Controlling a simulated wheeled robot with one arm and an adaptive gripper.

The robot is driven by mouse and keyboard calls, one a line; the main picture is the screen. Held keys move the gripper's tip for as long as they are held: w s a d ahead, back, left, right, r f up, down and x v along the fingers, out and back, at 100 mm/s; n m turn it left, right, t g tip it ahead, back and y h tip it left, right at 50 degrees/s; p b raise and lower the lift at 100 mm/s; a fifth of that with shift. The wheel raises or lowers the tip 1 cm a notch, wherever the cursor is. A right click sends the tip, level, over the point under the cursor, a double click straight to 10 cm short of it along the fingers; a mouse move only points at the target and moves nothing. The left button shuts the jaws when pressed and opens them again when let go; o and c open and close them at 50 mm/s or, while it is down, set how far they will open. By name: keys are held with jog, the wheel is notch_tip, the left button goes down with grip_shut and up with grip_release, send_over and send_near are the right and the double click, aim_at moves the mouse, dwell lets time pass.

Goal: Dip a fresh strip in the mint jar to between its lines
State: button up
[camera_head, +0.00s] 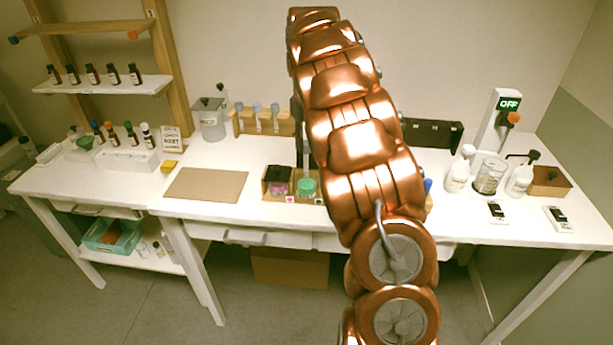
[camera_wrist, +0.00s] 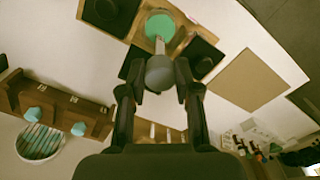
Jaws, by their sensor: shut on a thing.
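The jar with green contents (camera_head: 306,188) stands open in a small wooden rack on the bench; its green surface (camera_wrist: 160,23) shows in the wrist view. My gripper (camera_wrist: 158,85) is shut on a grey, round-ended strip holder (camera_wrist: 159,73). A pale narrow strip (camera_wrist: 160,45) sticks out from it and overlaps the jar's mouth in the wrist view. I cannot tell whether its tip touches the liquid, and its lines are too small to see. In the head view my arm hides most of the gripper. No mint label is legible on the jar.
A dark-lidded jar (camera_head: 278,187) stands beside the green one. A rack with blue-topped pieces (camera_head: 266,122) is behind. A brown mat (camera_head: 206,185) lies to the left. A glass beaker (camera_head: 488,176) and white bottles (camera_head: 459,170) stand at right.

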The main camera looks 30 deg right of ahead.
jog(key=shift+f+b, duration=1.2)
jog(key=shift+f, duration=0.45)
dwell(2.4)
jog(key=shift+r, duration=0.1)
dwell(0.8)
jog(key=shift+r+p, duration=0.85)
jog(key=shift+r, duration=2.1)
